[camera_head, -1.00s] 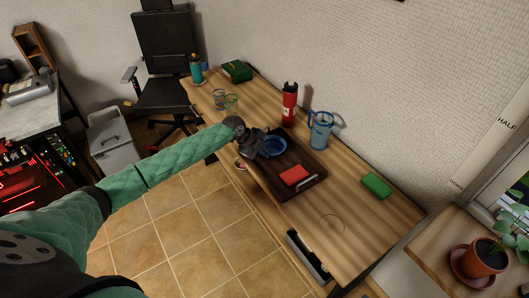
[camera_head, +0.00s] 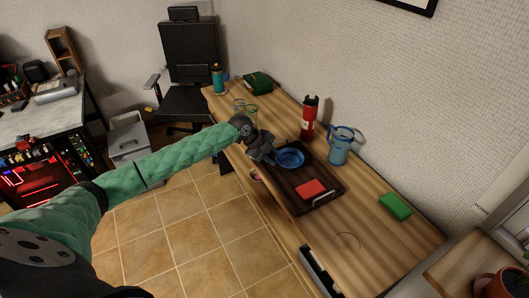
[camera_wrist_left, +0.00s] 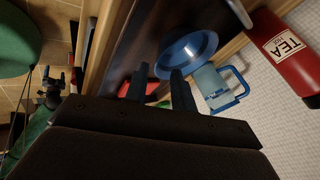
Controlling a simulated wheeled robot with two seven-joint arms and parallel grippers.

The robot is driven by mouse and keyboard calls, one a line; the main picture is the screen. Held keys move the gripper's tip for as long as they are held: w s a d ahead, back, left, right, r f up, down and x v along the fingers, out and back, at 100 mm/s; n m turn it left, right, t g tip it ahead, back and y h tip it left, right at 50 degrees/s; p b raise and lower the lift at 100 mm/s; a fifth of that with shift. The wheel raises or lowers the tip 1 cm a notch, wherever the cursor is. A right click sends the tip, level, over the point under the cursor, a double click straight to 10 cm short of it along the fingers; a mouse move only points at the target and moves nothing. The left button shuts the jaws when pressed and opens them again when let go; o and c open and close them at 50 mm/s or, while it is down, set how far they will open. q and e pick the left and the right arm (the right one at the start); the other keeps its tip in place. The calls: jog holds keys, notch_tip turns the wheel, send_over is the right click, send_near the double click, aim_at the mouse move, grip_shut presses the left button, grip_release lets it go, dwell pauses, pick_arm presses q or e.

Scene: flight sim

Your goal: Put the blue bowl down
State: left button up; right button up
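The blue bowl (camera_head: 290,158) sits upright on the far part of a dark wooden tray (camera_head: 325,188) on the desk. My left gripper (camera_head: 270,157) is at the bowl's left rim, low over the tray. In the left wrist view, its two fingers (camera_wrist_left: 158,76) are apart, with the near edge of the bowl (camera_wrist_left: 187,50) between and just beyond their tips. Whether a finger touches the rim cannot be told.
A red sponge-like block (camera_head: 311,188) lies on the tray. A red tea canister (camera_head: 308,120) and a blue jug (camera_head: 341,146) stand behind it. Glasses (camera_head: 246,111) stand to the left. A green block (camera_head: 395,206) lies right. The desk's near right is clear.

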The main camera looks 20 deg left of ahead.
pick_arm(q)
jog(key=b+v, duration=0.1)
jog(key=v, duration=0.5)
jog(key=shift+w, duration=0.1)
pick_arm(e)
jog(key=r, duration=0.3)
jog(key=a+r, duration=0.1)
jog(key=shift+w+r, duration=0.2)
jog(key=shift+w, duration=0.2)
pick_arm(q)
jog(key=shift+a, duration=0.1)
pick_arm(e)
jog(key=shift+a, duration=0.1)
